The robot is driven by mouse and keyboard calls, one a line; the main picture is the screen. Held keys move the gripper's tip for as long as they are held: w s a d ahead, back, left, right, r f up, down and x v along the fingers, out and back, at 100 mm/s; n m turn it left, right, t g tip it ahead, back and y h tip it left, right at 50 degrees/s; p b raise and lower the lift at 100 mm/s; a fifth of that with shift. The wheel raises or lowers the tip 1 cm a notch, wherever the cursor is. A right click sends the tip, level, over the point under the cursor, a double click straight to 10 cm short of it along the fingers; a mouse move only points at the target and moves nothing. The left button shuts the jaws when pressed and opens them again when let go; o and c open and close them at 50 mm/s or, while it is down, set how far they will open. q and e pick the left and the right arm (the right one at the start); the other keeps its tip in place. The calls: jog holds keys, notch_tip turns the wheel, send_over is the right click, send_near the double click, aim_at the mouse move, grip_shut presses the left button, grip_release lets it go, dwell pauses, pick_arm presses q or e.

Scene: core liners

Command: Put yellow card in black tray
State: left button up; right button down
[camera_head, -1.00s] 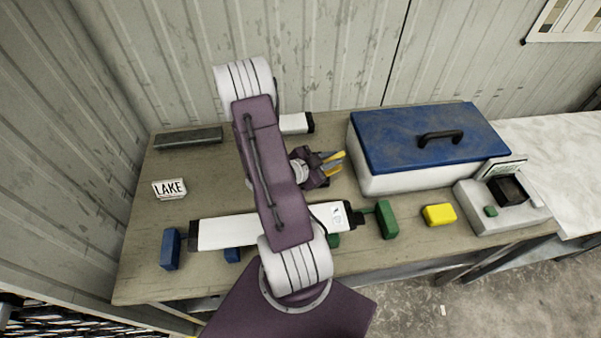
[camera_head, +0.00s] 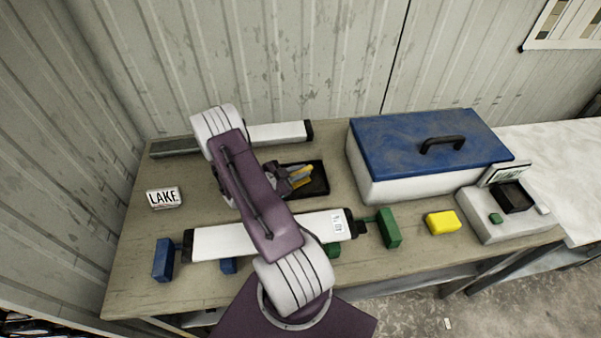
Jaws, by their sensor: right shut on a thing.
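The black tray (camera_head: 322,188) lies on the table behind the long white core liner, its left part hidden by my right arm. My right gripper (camera_head: 300,177) is over the tray, its fingers pointing right. It is shut on a thin yellow piece, which looks like the yellow card (camera_head: 302,170); the fingers cover much of it. Whether the card touches the tray I cannot tell. My left gripper is not in view.
A long white liner (camera_head: 215,242) has a blue end block (camera_head: 163,259) and a green one (camera_head: 389,228). A yellow block (camera_head: 443,222), a blue-lidded box (camera_head: 425,140) and a grey device (camera_head: 490,215) stand right. A LAKE sign (camera_head: 164,198) stands left.

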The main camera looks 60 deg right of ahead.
jog(key=shift+d+f, duration=0.1)
jog(key=shift+f, duration=0.05)
jog(key=c, duration=1.4)
grip_release()
jog(key=shift+f, duration=0.15)
jog(key=shift+r, duration=0.25)
jog(key=v, duration=1.2)
